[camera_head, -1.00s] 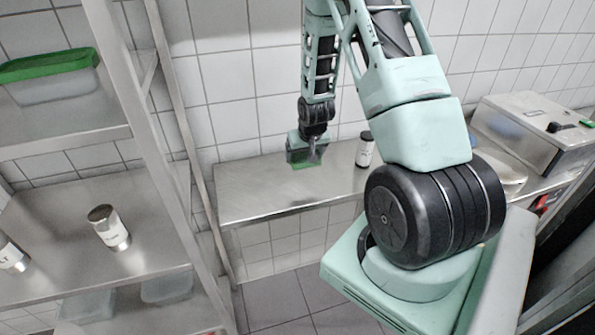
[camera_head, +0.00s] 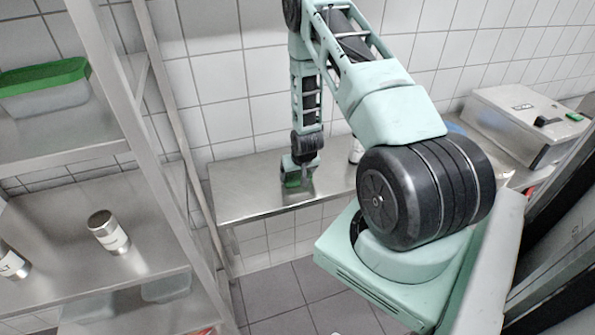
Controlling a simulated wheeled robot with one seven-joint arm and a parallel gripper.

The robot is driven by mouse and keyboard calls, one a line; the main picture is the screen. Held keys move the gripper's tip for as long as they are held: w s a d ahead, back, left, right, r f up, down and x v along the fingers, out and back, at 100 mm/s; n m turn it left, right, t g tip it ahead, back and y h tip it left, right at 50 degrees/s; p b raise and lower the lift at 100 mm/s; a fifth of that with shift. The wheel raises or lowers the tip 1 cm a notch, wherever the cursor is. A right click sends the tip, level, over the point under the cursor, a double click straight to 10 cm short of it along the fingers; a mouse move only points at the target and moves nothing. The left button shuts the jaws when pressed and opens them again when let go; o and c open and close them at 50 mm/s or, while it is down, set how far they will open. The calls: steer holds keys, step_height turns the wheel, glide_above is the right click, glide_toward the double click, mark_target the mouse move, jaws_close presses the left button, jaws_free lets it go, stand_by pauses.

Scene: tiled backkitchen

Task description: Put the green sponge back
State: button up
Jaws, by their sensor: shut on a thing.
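The green sponge (camera_head: 293,181) is between the fingers of my gripper (camera_head: 299,177), low over the steel bench (camera_head: 240,198) along the tiled wall. My gripper points down and is shut on the sponge. Its fingers and wrist hide part of the sponge. I cannot tell whether the sponge touches the bench top.
A shaker jar (camera_head: 356,150) stands on the bench, partly hidden by my arm. A steel machine (camera_head: 530,120) is at the right. A steel shelf (camera_head: 60,225) at the left holds a canister (camera_head: 108,232) and a green-lidded box (camera_head: 45,85). The bench's left part is clear.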

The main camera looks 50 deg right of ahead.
steer(key=shift+f, duration=0.15)
steer(key=o, duration=0.7)
